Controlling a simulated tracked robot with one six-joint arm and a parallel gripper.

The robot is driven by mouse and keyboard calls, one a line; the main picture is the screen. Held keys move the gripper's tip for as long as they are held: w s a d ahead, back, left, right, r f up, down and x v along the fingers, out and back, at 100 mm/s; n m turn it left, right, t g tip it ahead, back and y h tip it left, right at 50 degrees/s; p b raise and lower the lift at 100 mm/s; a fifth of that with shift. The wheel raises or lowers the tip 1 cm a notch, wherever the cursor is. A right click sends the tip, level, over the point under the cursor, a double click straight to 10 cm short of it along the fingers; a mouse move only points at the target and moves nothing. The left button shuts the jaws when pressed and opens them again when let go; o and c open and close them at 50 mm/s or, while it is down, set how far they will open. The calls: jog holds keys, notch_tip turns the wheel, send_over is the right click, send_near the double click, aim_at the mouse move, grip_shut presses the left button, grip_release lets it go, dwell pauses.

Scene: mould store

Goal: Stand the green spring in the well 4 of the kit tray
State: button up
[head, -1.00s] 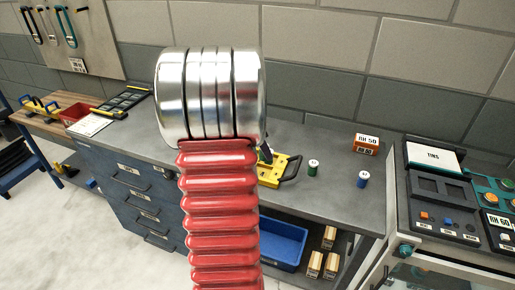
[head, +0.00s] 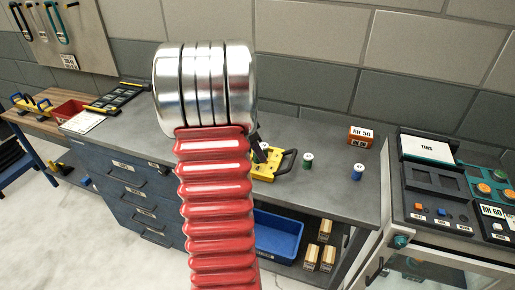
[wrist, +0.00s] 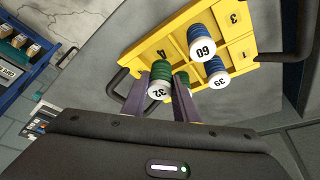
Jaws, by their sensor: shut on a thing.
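The yellow kit tray (head: 262,172) lies on the grey bench, partly hidden behind my arm in the head view. My gripper (wrist: 160,88) is shut on a green spring (wrist: 161,73) with a white end marked 32, beside the 4 label. I cannot tell whether its lower end is in the well or above it. Another green part (wrist: 181,78) shows by the right finger. Blue springs marked 60 (wrist: 196,36) and 39 (wrist: 215,67) show at the tray.
A green spool-like spring (head: 307,162) and a blue one (head: 358,174) stand on the bench right of the tray. An orange box (head: 361,137) is behind them. The tray has black handles. A blue bin (head: 278,238) sits on the shelf below.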

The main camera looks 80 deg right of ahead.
jog(key=shift+f, duration=0.65)
jog(key=shift+f, duration=0.55)
dwell(1.6)
jog(key=o, duration=1.1)
jog(key=c, duration=0.3)
jog(key=shift+r, duration=0.85)
jog(key=shift+r, duration=2.9)
